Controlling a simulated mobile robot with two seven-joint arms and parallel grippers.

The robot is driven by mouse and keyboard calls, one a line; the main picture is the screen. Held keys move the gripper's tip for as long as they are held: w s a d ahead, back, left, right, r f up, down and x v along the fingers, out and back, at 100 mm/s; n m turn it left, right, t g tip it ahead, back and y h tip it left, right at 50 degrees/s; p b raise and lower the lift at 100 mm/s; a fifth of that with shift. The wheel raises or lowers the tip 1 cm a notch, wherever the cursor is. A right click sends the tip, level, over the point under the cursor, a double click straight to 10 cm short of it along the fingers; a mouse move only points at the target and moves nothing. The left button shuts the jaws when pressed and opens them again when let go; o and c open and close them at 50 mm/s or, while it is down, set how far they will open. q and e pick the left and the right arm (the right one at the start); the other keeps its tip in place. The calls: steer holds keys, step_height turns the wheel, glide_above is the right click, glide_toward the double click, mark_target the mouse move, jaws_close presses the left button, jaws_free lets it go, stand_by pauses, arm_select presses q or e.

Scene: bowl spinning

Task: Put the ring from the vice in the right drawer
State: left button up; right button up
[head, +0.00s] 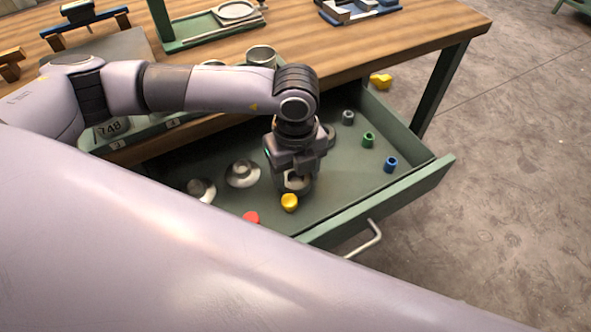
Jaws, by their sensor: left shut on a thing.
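My left gripper (296,188) reaches down into the open green drawer (415,187) under the workbench. It is shut on a pale, ring-like thing (297,182), seemingly the ring, mostly hidden by the fingers. I cannot tell whether it touches the drawer floor. A blue and pale metal device (358,9), perhaps the vice, stands at the bench's back edge. My right gripper is not in view.
The drawer holds a yellow piece (289,203) close to the gripper, a red piece (251,217), pale round pieces (242,174), and grey, green (368,139) and blue (391,164) small cylinders. Bare drawer floor lies right of the gripper. My own pale link covers the foreground.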

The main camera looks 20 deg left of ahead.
mark_target(295, 180)
arm_select(q)
steer(key=shift+f, duration=0.2)
steer(key=o, duration=1.3)
steer(key=shift+r, duration=0.1)
steer(key=shift+r, duration=0.1)
step_height(295, 180, up, 12)
